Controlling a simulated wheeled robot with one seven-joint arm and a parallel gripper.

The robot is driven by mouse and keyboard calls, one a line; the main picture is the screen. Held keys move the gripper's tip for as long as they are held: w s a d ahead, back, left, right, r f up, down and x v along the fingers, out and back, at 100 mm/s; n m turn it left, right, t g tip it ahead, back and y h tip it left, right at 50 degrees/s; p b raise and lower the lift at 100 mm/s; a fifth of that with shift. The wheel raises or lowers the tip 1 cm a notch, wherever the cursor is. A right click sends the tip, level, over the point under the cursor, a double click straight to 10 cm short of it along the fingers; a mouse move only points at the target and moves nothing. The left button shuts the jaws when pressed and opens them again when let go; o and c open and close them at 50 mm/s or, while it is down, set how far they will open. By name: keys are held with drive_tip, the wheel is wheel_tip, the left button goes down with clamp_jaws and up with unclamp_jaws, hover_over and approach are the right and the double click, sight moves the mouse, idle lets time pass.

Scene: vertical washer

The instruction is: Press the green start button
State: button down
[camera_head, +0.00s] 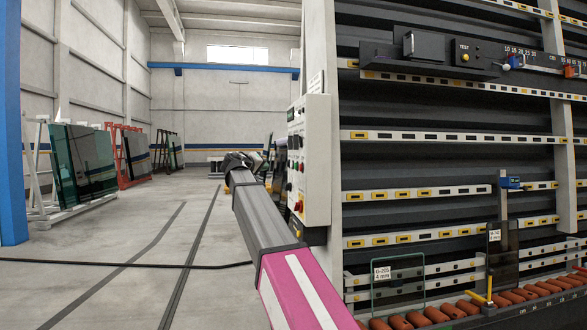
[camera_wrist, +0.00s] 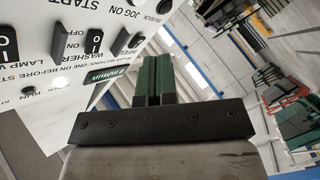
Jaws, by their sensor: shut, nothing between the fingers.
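The white control panel (camera_head: 316,160) is on the side of the tall machine and carries small buttons and switches. My gripper (camera_head: 240,160) is at the end of the outstretched arm, left of the panel. In the wrist view my gripper (camera_wrist: 153,62) has its green fingers together and empty. The panel (camera_wrist: 60,118) is beside it on the left, with a word START and black switches. No green start button is clearly visible there.
A green-lit m/min display (camera_wrist: 108,75) is on the panel close to my fingers. A black switch (camera_wrist: 92,42) protrudes nearby. The machine's rack (camera_head: 455,180) fills the right side. Glass sheets (camera_head: 82,163) stand on racks at left. The floor between is mostly open.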

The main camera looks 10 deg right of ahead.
sight(296, 166)
drive_tip(key=d, duration=0.9)
idle(0.3)
idle(1.9)
drive_tip(key=shift+d, duration=0.35)
drive_tip(key=shift+d, duration=0.5)
idle(0.8)
drive_tip(key=shift+a, duration=0.9)
